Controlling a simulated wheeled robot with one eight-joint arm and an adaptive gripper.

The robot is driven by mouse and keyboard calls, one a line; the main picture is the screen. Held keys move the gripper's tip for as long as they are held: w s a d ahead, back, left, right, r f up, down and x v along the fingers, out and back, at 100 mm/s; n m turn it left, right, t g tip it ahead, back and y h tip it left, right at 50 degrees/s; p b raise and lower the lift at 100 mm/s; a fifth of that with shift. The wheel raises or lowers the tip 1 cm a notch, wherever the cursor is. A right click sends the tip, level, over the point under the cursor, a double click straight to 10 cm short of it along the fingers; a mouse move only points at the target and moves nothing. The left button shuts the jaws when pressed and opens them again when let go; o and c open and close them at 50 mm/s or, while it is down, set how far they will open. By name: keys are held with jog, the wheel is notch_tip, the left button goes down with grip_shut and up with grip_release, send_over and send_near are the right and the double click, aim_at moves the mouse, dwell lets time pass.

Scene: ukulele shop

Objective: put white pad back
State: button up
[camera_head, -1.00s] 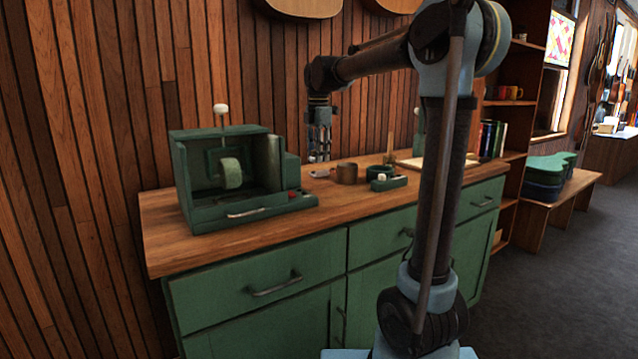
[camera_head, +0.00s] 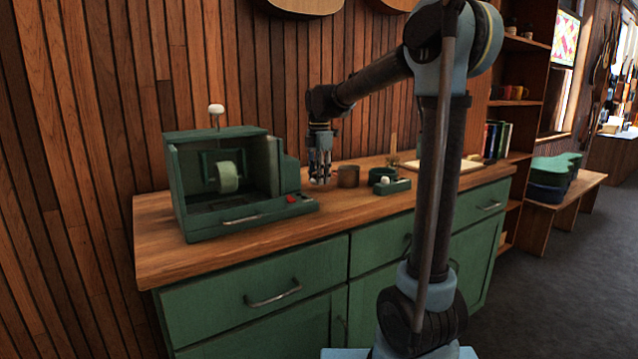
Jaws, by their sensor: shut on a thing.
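My gripper (camera_head: 320,178) points straight down just above the counter, to the left of the brown mug (camera_head: 348,176). Its fingers are shut on a small pale thing, which looks like the white pad (camera_head: 319,182). The fingers hide most of it, and I cannot tell whether it still touches the counter. To the left stands a green open-fronted machine (camera_head: 222,215) with a pale wheel (camera_head: 228,177) inside and a white knob on top.
The wooden counter (camera_head: 180,262) bears a dark green cup (camera_head: 381,174) and a small green block with a white knob (camera_head: 391,187) right of the mug. A pale board (camera_head: 452,167) lies farther right. The counter's front edge is clear.

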notch_tip(320, 180, down, 2)
jog(key=shift+f, duration=0.1)
jog(key=o, duration=1.1)
notch_tip(320, 180, up, 12)
jog(key=shift+r, duration=0.1)
